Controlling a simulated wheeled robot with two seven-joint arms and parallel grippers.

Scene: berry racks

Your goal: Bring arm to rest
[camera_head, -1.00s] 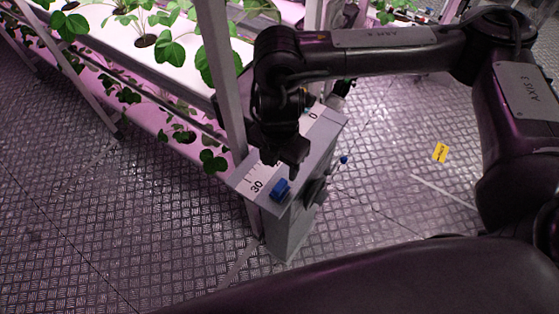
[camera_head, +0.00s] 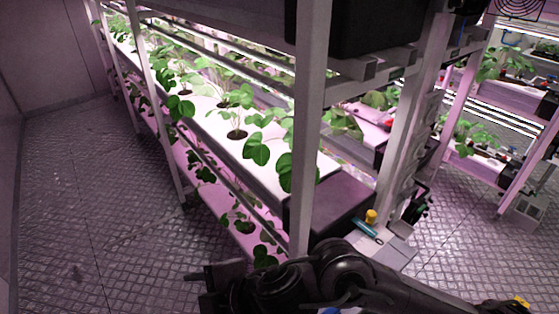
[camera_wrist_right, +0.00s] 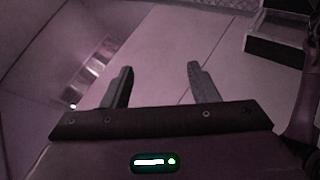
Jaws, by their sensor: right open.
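My right arm comes in from the right along the bottom of the head view. Its gripper (camera_head: 198,288) points left, in front of the near rack post and over the metal floor. In the right wrist view the two fingers (camera_wrist_right: 160,72) stand wide apart with nothing between them. Beyond them is a pale, blurred wall or floor surface. My left gripper is in neither view.
The berry rack (camera_head: 327,165) with leafy plants fills the middle, its near post (camera_head: 309,110) close to my right arm. Patterned floor (camera_head: 90,220) is clear at left.

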